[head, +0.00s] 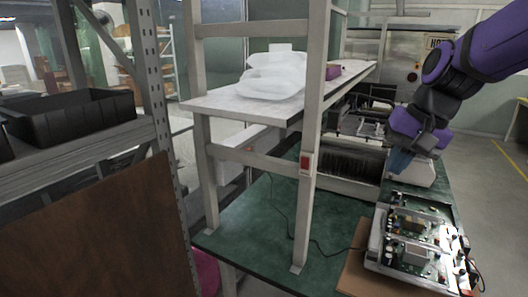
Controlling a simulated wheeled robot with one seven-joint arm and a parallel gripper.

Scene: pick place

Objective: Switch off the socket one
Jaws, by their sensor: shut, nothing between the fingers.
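A small red switch (306,162) in a pale housing is on the front post of the white shelf frame. It looks like a socket switch, but it is too small to read its position or any number. My gripper (400,161) is at the right, at the end of the purple arm, pointing down and left. It is shut and empty, well to the right of the red switch and apart from it. A white box (421,172) stands behind and below my gripper and is partly hidden by it.
The green bench (265,222) has clear room left of the circuit board unit (410,243), apart from a thin cable. White bags (271,76) lie on the upper shelf (215,101). A black crate (75,114) and a brown board (100,235) are at the left.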

